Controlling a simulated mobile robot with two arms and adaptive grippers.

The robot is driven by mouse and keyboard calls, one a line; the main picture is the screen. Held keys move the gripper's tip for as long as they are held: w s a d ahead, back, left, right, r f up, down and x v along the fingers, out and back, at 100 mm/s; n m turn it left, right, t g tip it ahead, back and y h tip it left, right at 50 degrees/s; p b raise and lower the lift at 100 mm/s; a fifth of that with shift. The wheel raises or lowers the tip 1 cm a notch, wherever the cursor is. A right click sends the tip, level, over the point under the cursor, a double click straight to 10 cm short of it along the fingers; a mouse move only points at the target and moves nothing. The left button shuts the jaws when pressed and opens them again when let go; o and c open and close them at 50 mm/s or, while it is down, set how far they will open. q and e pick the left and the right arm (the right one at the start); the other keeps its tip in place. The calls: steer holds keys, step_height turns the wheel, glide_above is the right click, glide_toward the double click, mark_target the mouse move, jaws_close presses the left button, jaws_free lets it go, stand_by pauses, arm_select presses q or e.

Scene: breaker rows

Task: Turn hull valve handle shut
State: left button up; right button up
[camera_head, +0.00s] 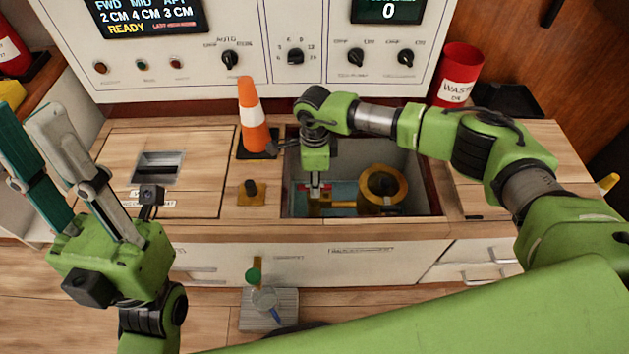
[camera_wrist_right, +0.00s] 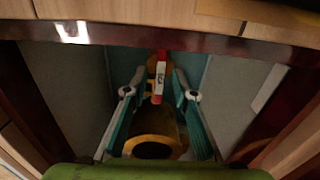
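The hull valve sits inside an open recess in the counter. Its red handle with a white label shows in the right wrist view (camera_wrist_right: 160,74), above a yellow body and round yellow ring (camera_wrist_right: 155,146). In the head view the ring (camera_head: 383,186) is at the right of the recess. My right gripper (camera_head: 318,190) reaches down into the recess, left of the ring. In the right wrist view its fingers (camera_wrist_right: 160,90) stand apart on either side of the handle, with gaps visible. My left gripper (camera_head: 28,128) is raised at the left, open and empty.
The recess (camera_head: 437,206) has close walls and a dark rim around my right gripper. An orange-white cone (camera_head: 252,118) and a black knob on a yellow plate (camera_head: 251,190) stand at its left. A red waste bin (camera_head: 459,75) is behind right. A control panel (camera_head: 270,70) rises behind.

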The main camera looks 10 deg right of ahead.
steer(key=shift+r, duration=0.1)
step_height(320, 180, up, 12)
stand_by(0.6)
stand_by(0.4)
